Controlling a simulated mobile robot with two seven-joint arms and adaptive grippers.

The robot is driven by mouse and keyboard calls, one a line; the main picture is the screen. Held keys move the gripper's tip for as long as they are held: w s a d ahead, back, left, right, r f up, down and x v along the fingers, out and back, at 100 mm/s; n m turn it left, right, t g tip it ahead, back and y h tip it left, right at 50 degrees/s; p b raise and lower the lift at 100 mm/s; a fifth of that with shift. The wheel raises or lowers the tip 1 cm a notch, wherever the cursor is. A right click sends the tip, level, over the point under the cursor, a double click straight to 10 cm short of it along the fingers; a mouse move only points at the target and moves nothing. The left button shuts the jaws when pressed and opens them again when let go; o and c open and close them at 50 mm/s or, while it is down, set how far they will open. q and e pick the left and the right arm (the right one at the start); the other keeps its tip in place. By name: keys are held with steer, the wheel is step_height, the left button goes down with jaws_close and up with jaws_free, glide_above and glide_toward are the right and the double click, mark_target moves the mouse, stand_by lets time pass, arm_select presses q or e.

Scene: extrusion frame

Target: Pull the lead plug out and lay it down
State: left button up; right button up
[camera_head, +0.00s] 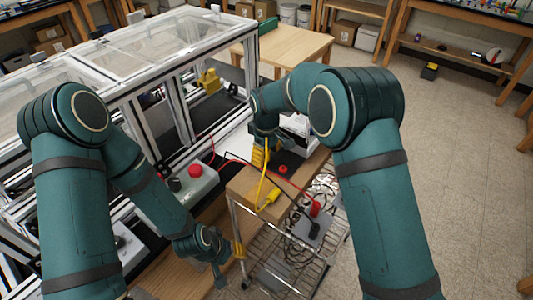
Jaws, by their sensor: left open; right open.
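A red plug (315,208) and a black plug (315,230) on leads show lower right, over the wire shelf. I cannot tell which one is the lead plug of the task. My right gripper (260,157) is open with yellow fingers, beside a light-coloured instrument (299,128) partly hidden by my arm. My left gripper (229,258) is open and low, left of the cart, apart from the leads.
A grey box with a red button (195,170) sits left of the cart. An extrusion frame with clear panels (140,50) fills the left. A wire shelf (290,265) with tangled cables lies under the cart top.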

stand_by(0.4)
jaws_close()
steer(key=shift+r, duration=0.15)
steer(key=shift+r+p, duration=2.05)
steer(key=shift+r, duration=0.85)
steer(key=shift+f, duration=0.1)
